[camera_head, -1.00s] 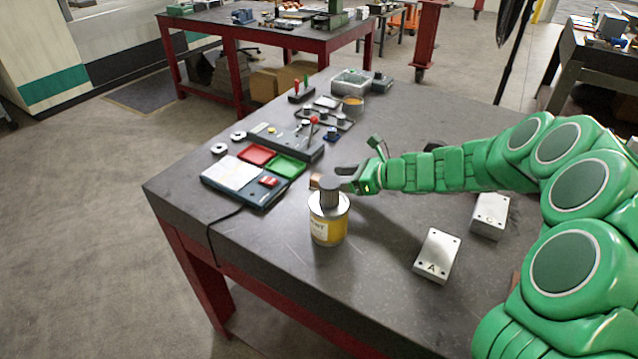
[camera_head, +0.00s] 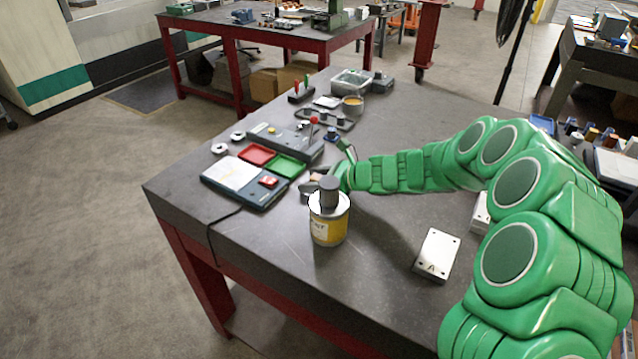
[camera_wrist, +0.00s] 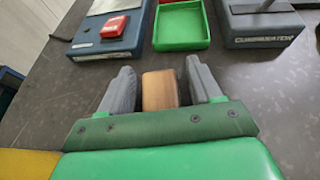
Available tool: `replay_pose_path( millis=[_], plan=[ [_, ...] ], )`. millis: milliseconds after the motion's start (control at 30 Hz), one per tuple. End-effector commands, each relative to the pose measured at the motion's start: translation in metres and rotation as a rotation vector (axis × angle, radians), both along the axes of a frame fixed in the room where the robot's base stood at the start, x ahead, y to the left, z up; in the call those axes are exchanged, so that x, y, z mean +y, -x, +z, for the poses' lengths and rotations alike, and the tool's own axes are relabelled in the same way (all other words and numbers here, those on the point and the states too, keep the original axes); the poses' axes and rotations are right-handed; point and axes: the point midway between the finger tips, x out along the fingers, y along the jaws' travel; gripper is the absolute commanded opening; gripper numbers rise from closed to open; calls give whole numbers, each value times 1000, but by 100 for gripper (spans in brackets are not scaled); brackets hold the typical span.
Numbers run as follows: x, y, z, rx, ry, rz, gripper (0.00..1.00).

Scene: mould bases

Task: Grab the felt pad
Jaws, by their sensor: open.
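A small tan-brown block, which looks like the felt pad (camera_wrist: 160,90), lies between the two grey fingers of my gripper (camera_wrist: 159,68) in the wrist view. My gripper is open, with a narrow gap visible on each side of the block. The fingertips reach a little past its far edge. In the head view my gripper (camera_head: 311,187) is low over the grey table, just behind a yellow-labelled can, which partly hides it. The pad is mostly hidden there.
The yellow-labelled can (camera_head: 327,226) with a dark grey cylinder (camera_head: 329,191) on top stands close in front of my gripper. A green tray (camera_head: 287,166), a red tray (camera_head: 257,154) and a blue-grey device (camera_head: 240,190) lie left. A metal block (camera_head: 436,255) lies right.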

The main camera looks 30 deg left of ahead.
Motion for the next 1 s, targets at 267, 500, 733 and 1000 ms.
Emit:
replay_pose_path(
  millis=[267, 500, 733, 1000],
  plan=[
    [2, 0, 0, -1, -1, 0, 59],
    [2, 0, 0, -1, -1, 0, 22],
    [2, 0, 0, -1, -2, 0, 8],
    [2, -1, 15, -4, -4, 0, 8]
  ],
)
